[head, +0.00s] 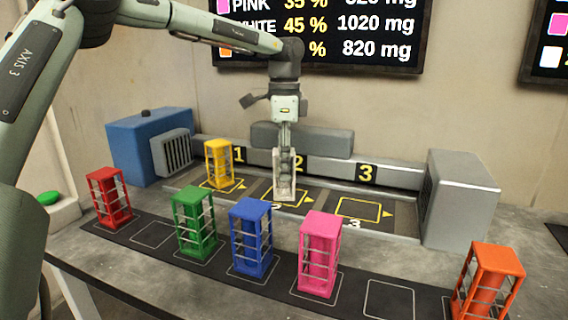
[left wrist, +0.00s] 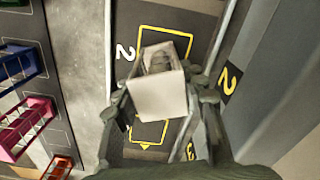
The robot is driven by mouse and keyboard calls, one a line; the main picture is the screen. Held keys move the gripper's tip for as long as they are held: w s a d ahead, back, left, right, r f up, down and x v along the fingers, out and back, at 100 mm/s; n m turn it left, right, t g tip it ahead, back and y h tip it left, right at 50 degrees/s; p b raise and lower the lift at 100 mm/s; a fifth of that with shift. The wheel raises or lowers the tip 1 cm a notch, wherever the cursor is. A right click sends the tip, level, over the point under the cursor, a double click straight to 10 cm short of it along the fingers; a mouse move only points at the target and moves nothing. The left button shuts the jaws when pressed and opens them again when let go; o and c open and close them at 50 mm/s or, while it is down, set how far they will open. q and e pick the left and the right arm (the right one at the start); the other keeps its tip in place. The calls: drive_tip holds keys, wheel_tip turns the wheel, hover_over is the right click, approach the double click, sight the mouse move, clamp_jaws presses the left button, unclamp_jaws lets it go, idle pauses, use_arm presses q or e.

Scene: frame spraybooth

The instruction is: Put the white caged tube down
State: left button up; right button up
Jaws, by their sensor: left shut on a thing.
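The white caged tube (head: 284,185) is upright over the yellow-outlined slot 2 (head: 305,196) of the booth. My left gripper (head: 285,150) is shut on its upper part from above. In the left wrist view the tube's pale square top (left wrist: 158,98) sits between the fingers (left wrist: 160,85), with the slot's yellow outline behind it. I cannot tell whether its base touches the slot floor. My right gripper is not in view.
A yellow caged tube (head: 218,164) stands in slot 1; slot 3 (head: 358,209) is empty. Red (head: 109,198), green (head: 194,222), blue (head: 251,237), pink (head: 320,254) and orange (head: 488,284) caged tubes stand along the front. A grey box (head: 460,200) bounds the booth's right.

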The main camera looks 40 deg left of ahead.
use_arm(q)
drive_tip(key=o, duration=1.4)
drive_tip(key=shift+c, duration=0.2)
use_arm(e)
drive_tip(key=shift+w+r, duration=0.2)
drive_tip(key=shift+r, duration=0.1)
use_arm(q)
drive_tip(key=shift+r, duration=0.1)
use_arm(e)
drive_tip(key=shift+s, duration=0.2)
use_arm(q)
drive_tip(key=shift+r, duration=0.15)
wheel_tip(320, 180, up, 8)
drive_tip(key=shift+f, duration=0.2)
wheel_tip(320, 180, up, 4)
drive_tip(key=shift+r, duration=0.1)
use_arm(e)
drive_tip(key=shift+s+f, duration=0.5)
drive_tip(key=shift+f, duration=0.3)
